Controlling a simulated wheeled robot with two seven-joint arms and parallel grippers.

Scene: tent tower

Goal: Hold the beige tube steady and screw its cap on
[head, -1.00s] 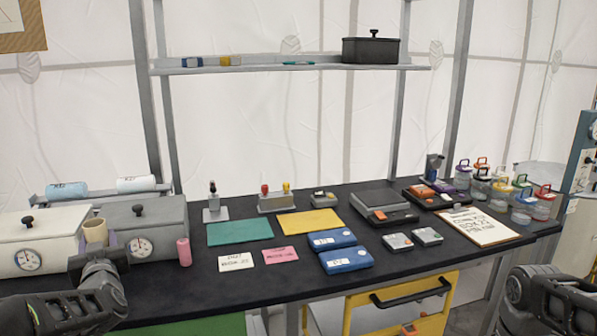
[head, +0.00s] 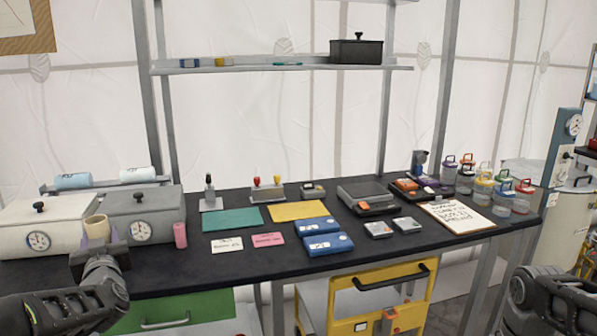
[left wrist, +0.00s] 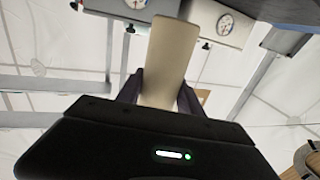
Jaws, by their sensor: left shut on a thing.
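The beige tube (head: 97,228) is held upright in my left gripper (head: 95,245), in front of the white and grey boxes. In the left wrist view the beige tube (left wrist: 168,60) stands between the two dark fingers, which are shut on it. Part of my right arm shows at the lower right of the head view, but no fingers of the right gripper show.
A white box (head: 35,228) and a grey box (head: 150,212) with dials stand at the left of the black bench (head: 190,270). A pink cylinder (head: 180,235) stands close right of my left gripper. Mats, blue cases (head: 327,243), a clipboard (head: 458,217) and jars fill the bench further right.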

